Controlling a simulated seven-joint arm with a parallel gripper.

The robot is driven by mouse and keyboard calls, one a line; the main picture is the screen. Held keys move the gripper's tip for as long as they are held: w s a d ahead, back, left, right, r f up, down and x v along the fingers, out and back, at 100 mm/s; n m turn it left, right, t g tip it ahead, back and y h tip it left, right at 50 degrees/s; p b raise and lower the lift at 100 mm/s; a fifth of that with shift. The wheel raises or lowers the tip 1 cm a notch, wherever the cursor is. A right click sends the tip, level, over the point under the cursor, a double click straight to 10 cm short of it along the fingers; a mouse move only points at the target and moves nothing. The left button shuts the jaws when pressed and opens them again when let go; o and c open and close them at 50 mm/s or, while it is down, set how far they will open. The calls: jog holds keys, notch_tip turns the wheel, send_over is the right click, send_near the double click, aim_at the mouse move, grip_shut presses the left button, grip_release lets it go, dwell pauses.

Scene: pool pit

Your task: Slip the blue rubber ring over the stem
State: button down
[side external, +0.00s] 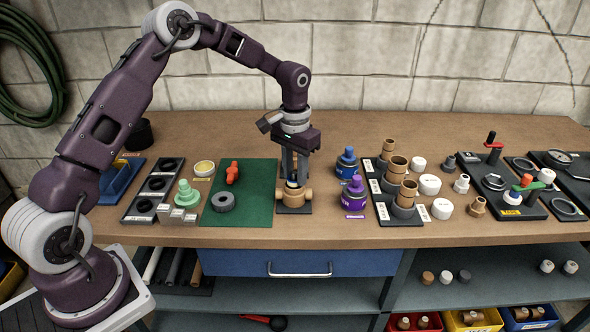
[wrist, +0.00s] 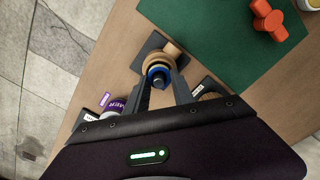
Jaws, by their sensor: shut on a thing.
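My gripper (side external: 293,182) points straight down over a tan valve body (side external: 294,199) on a dark square plate. In the wrist view my gripper (wrist: 160,80) has its two fingers on either side of the blue rubber ring (wrist: 158,70), shut on it. The ring shows as a blue band around a dark centre, right over the tan body (wrist: 170,50). The fingers hide much of the ring and the stem. I cannot tell whether the stem passes through the ring or how low the ring sits.
A green mat (side external: 256,212) with an orange-red part (side external: 232,173) and a grey ring (side external: 223,202) lies left. Blue (side external: 347,164) and purple (side external: 353,196) pots stand close right, then tan fittings (side external: 396,169). The bench front edge is near the valve body.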

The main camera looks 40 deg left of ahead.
jog(key=shift+f, duration=0.25)
dwell(0.3)
dwell(0.4)
jog(key=c, duration=0.6)
grip_release()
jog(key=shift+r, duration=0.1)
jog(key=shift+r, duration=4)
